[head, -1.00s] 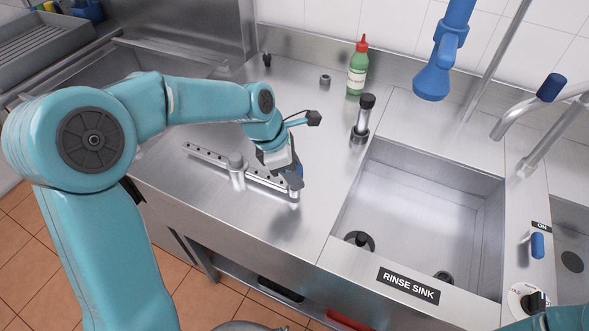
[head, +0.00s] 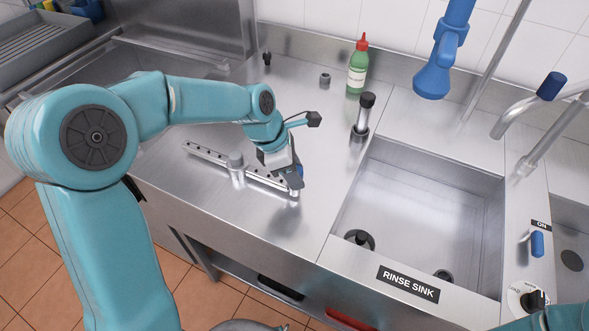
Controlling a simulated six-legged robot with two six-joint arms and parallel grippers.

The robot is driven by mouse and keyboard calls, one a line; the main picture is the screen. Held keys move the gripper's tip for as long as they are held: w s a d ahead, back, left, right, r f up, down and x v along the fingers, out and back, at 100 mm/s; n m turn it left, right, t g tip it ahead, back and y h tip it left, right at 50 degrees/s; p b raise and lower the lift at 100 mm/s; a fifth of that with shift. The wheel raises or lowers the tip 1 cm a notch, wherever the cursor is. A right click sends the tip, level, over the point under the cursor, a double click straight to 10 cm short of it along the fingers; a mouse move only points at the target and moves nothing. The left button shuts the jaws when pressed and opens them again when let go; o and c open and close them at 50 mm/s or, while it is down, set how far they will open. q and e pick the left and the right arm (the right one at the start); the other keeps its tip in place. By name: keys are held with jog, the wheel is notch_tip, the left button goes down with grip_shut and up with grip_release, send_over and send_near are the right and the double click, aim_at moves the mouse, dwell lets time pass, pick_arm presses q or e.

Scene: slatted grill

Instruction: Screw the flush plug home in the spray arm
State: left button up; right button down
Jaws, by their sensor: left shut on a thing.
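The spray arm (head: 210,156) is a long metal bar with a row of dark holes and a round hub near its middle. It lies on the steel counter left of the sink. My left gripper (head: 292,185) points down at the bar's right end, shut on the flush plug, which the fingers mostly hide. A bit of blue (head: 300,171) shows beside the fingers; I cannot tell whether it is the plug. How deep the plug sits is hidden too. My right gripper is out of view; only part of my right arm shows at the lower right corner.
The rinse sink (head: 415,208) lies to the right, with a metal tube with a black top (head: 362,117) at its back left corner. A green bottle (head: 357,68), a small metal fitting (head: 325,79) and a small dark-topped item (head: 267,59) stand at the back. A blue spray head (head: 434,75) hangs above.

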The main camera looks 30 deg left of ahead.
pick_arm(q)
jog(key=shift+f+b, duration=0.6)
jog(key=shift+f, duration=0.6)
jog(key=shift+r+m+p, duration=0.2)
jog(key=shift+m+p, duration=0.25)
jog(key=shift+m, duration=0.05)
jog(key=shift+m+g+p, duration=0.45)
jog(key=shift+m+g, duration=0.05)
jog(key=shift+m, duration=0.4)
jog(key=shift+f, duration=0.15)
jog(key=shift+m, duration=0.3)
jog(key=shift+r+m+g+h+p, duration=0.2)
jog(key=shift+m+g+h+p, duration=0.15)
jog(key=shift+m+p, duration=0.4)
jog(key=shift+f+m+g, duration=0.2)
jog(key=shift+m+g, duration=0.15)
jog(key=shift+m, duration=0.4)
